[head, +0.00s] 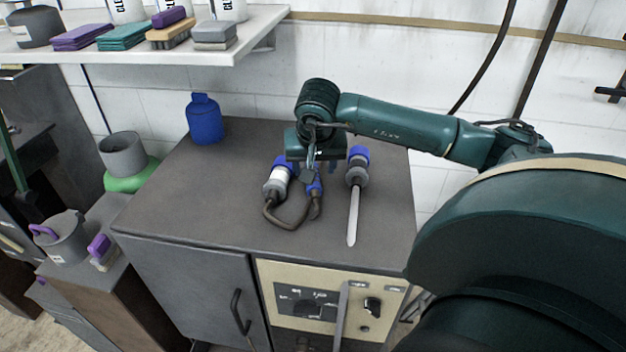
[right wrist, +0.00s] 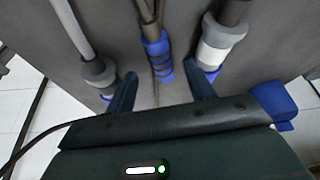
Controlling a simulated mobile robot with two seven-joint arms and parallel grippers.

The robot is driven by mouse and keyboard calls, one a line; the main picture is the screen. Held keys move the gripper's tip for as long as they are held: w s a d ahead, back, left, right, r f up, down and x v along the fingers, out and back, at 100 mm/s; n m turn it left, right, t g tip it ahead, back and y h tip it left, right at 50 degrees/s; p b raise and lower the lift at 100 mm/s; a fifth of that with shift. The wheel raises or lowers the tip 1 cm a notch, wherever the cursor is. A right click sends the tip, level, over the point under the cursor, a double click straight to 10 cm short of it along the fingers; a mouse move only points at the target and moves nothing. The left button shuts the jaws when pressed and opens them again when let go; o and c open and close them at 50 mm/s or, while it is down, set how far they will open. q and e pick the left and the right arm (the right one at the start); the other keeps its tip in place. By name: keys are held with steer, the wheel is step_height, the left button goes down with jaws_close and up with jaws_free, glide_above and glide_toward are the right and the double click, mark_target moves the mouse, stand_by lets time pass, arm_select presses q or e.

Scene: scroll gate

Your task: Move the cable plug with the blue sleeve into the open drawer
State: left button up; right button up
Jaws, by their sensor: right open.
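The cable plug (head: 278,182), white with a grey collar and a blue end, lies on the cabinet top. Its brown cable loops back to a blue sleeve (head: 315,182). In the right wrist view the white plug (right wrist: 216,45) is at upper right and the blue sleeve (right wrist: 158,55) in the middle. My right gripper (head: 321,168) points down over the sleeve. In the right wrist view its open fingers (right wrist: 161,90) are on either side of the sleeve's line; contact cannot be told. My left gripper is out of view. No open drawer can be made out.
A grey blue-ended tool with a pale rod (head: 354,205) lies just right of the gripper. A blue bottle (head: 204,119) stands at the back left of the cabinet top (head: 210,195). A shelf (head: 150,52) of cleaning things hangs above. The cabinet top's front left is clear.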

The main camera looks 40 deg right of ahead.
steer(key=x, duration=0.5)
steer(key=shift+w+d+p, duration=0.15)
steer(key=shift+w+p, duration=0.05)
steer(key=shift+p, duration=0.2)
jaws_close()
